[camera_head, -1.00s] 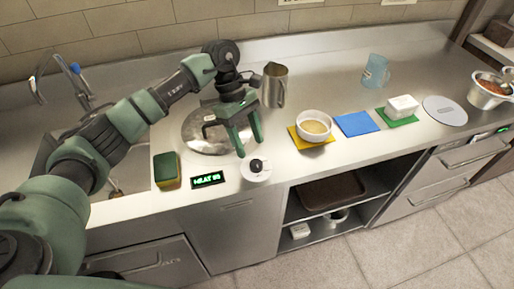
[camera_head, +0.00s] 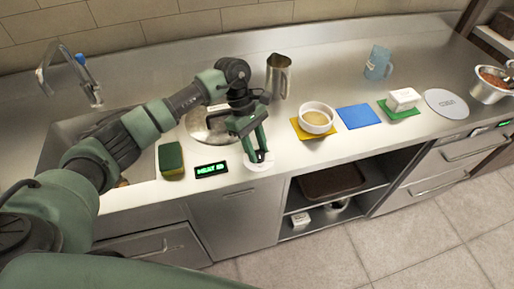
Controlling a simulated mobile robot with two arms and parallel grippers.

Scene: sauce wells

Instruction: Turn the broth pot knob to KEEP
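The broth pot knob is a small black knob on a round white base (camera_head: 258,166) at the front edge of the counter. My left gripper (camera_head: 259,157) points down over it, and its fingers hide most of the black knob. I cannot tell whether the fingers touch or grip it. The small display (camera_head: 211,170) left of the knob shows green letters that look like "HEAT" with a blurred ending. A round metal lid or pot top (camera_head: 198,125) lies behind the gripper, partly hidden by my arm. My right gripper is not in view.
A green and yellow sponge (camera_head: 171,160) lies left of the display, beside the sink. A metal pitcher (camera_head: 278,76) stands behind. A white bowl (camera_head: 316,118) on a yellow mat, a blue mat (camera_head: 359,117) and a white block (camera_head: 403,99) on green sit to the right.

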